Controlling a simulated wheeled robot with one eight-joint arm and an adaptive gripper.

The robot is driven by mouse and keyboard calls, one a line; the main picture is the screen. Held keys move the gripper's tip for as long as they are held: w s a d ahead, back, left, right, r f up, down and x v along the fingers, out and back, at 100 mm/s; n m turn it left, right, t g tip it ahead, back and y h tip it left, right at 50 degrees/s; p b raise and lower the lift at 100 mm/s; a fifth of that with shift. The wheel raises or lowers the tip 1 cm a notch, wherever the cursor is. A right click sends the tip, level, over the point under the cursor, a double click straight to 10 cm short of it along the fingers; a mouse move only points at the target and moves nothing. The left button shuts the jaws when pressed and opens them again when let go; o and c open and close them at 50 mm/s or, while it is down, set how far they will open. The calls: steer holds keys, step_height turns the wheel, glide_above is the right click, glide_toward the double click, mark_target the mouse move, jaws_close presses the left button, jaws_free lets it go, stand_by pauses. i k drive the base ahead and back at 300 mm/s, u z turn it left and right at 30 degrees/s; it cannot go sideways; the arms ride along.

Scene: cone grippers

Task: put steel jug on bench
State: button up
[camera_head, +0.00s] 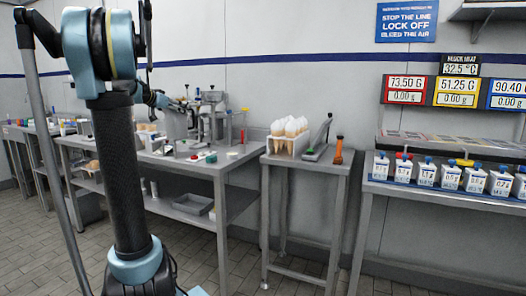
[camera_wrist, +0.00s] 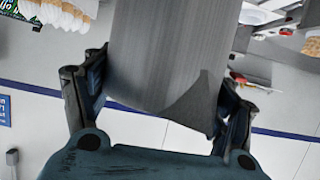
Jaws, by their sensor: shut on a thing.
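The steel jug (camera_wrist: 165,45) is a plain grey, brushed-metal body that fills the upper middle of the wrist view. My gripper (camera_wrist: 160,98) is shut on it, with one finger on each side. The jug's far end runs out of the wrist view, and its base cannot be seen there. In the head view my arm partly covers the left side, and the jug is hard to make out against the equipment. A long grey metal bench (camera_head: 210,168) stands in the middle left, with equipment crowding its back and a lower shelf.
Tiled floor is open in front.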

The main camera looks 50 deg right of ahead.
mark_target(249, 147)
steer(key=z, duration=0.75)
steer(key=i, duration=1)
steer(key=u, duration=0.05)
